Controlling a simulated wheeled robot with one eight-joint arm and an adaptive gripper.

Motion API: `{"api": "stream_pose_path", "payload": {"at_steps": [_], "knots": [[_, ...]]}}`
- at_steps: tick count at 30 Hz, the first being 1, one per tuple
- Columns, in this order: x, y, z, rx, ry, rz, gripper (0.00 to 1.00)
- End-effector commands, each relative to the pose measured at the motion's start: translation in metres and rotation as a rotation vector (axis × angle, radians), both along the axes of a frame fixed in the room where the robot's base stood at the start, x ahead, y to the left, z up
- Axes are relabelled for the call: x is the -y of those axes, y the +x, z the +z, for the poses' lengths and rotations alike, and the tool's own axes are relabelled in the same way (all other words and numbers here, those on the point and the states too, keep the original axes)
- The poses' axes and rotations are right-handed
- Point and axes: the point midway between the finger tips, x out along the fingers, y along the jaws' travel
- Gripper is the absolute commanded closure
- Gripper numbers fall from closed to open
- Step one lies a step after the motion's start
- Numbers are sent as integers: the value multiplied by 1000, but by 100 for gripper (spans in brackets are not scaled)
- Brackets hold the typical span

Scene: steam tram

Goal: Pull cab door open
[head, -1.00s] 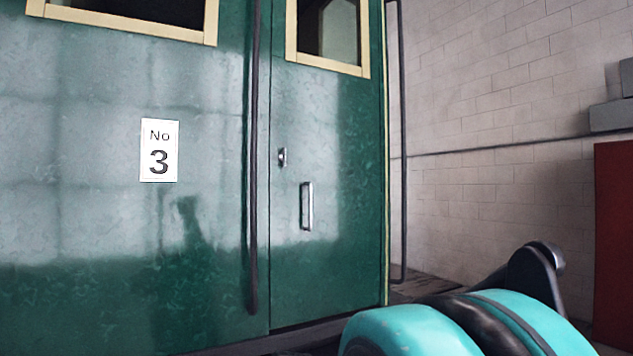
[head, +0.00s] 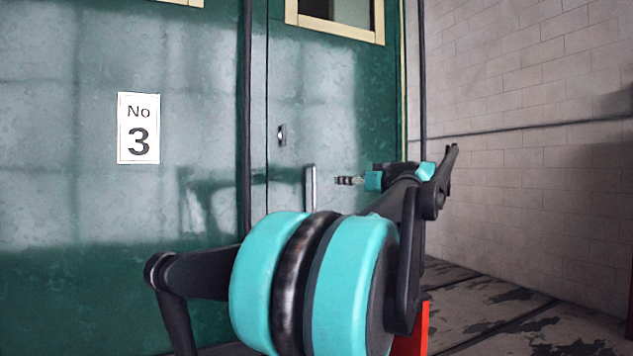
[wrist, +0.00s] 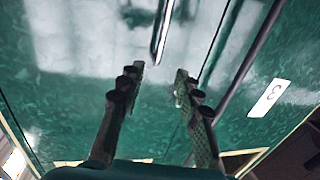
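The green cab door (head: 330,100) is flush with the green panel to its left; it looks shut. Its upright metal bar handle (head: 310,187) is partly hidden at the bottom by my arm. My gripper (head: 340,181) is just right of the handle in the head view, its fingers pointing left. In the wrist view my gripper (wrist: 157,75) has two separated fingers with nothing between them. The handle (wrist: 162,30) lies ahead of the gap there, apart from both fingertips. A small lock plate (head: 281,135) sits above and left of the handle.
A dark vertical grab rail (head: 246,120) runs left of the door, and another rail (head: 422,80) stands at its right edge. A white "No 3" sign (head: 139,128) is on the left panel. A pale brick wall (head: 530,130) is at the right, with open floor (head: 510,310) below it.

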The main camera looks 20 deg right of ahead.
Motion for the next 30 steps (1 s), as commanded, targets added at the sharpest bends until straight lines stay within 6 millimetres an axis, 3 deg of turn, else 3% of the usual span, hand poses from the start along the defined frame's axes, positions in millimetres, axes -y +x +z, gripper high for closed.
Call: {"api": "stream_pose_path", "payload": {"at_steps": [5, 21, 30], "knots": [[-7, 23, -1, -1, 1, 6, 66], [-32, 126, -1, -2, 1, 6, 66], [-40, 162, -2, -2, 1, 4, 66]]}}
